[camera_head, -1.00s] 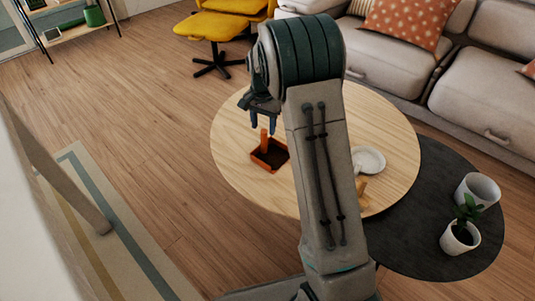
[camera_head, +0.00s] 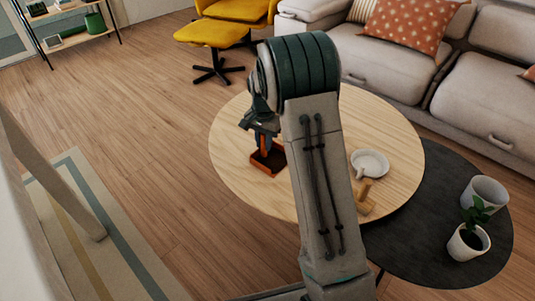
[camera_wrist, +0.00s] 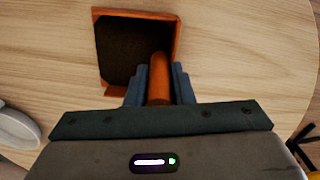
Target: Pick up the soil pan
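The soil pan (camera_head: 265,163) is a square orange pan with dark soil inside and an upright orange handle at one edge. It rests on the round wooden table. In the wrist view the pan (camera_wrist: 178,30) lies just beyond my fingers, with its handle (camera_wrist: 160,75) between them. My gripper (camera_head: 263,140) is down around the handle; in the wrist view the two blue-grey fingers (camera_wrist: 160,84) flank it closely. Whether both fingers press on it is unclear. The handle's near end is hidden by the gripper body.
The round wooden table (camera_head: 235,125) also holds a white dish (camera_head: 370,163) and a small wooden object (camera_head: 364,197). A dark round table (camera_head: 415,245) beside it bears a potted plant (camera_head: 467,240) and a white pot (camera_head: 485,192). A sofa (camera_head: 385,68) stands behind.

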